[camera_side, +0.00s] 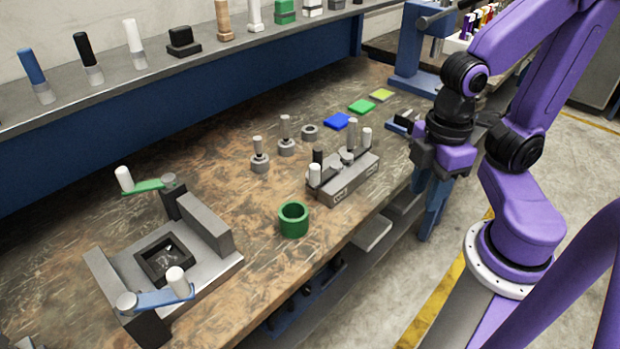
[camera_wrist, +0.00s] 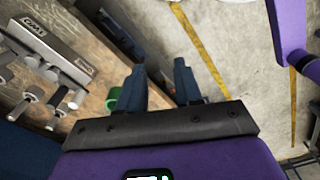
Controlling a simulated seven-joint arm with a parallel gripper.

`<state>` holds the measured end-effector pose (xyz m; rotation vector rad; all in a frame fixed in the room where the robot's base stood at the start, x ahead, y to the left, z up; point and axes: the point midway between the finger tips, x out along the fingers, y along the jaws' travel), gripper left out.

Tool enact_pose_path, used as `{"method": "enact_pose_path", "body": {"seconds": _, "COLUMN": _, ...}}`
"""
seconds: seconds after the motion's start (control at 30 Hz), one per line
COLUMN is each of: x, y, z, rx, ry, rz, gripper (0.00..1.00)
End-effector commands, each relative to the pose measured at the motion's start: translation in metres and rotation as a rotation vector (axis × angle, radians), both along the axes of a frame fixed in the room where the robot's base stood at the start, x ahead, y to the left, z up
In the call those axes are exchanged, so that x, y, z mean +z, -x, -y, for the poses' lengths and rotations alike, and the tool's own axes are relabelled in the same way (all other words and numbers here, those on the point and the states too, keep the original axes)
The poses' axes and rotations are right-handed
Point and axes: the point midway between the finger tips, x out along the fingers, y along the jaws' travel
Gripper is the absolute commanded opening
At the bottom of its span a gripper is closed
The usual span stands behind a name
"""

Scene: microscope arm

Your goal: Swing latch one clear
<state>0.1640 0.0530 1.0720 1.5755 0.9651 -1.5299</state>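A grey fixture (camera_side: 215,272) stands at the left of the bench, with a dark square frame (camera_side: 150,270) in its middle. Two swing latches are on its posts: a green arm (camera_side: 148,186) with a white knob at the back, and a blue arm (camera_side: 150,299) with a white knob at the front. The blue arm lies along the front edge of the fixture. I cannot tell which is latch one. My gripper (camera_side: 432,212) hangs past the bench's front edge, far right of the fixture. In the wrist view its fingers (camera_wrist: 160,72) are apart and empty. The fixture is not in the wrist view.
A green ring (camera_side: 293,220) and a grey block with pegs (camera_side: 345,182) stand between my gripper and the fixture. Several knobbed weights and coloured tiles (camera_side: 361,107) lie behind. A shelf (camera_side: 110,95) with tools runs along the back.

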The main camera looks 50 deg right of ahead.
Motion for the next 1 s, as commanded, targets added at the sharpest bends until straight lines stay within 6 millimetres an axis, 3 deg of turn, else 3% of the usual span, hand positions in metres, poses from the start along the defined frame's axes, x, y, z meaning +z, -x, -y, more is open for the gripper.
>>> {"method": "enact_pose_path", "body": {"seconds": 0.03, "x": 0.0, "y": -0.001, "z": 0.0, "rx": -0.002, "ry": 0.001, "rz": -0.001, "gripper": 0.17}}
{"method": "enact_pose_path", "body": {"seconds": 0.1, "x": 0.001, "y": -0.003, "z": -0.002, "rx": -0.012, "ry": 0.003, "rz": -0.002, "gripper": 0.0}}
{"method": "enact_pose_path", "body": {"seconds": 0.27, "x": 0.007, "y": -0.023, "z": -0.015, "rx": -0.074, "ry": 0.021, "rz": -0.016, "gripper": 0.0}}
{"method": "enact_pose_path", "body": {"seconds": 0.63, "x": 0.022, "y": -0.114, "z": -0.056, "rx": -0.332, "ry": 0.091, "rz": -0.082, "gripper": 0.0}}
{"method": "enact_pose_path", "body": {"seconds": 1.0, "x": 0.019, "y": -0.215, "z": -0.07, "rx": -0.592, "ry": 0.151, "rz": -0.166, "gripper": 0.0}}
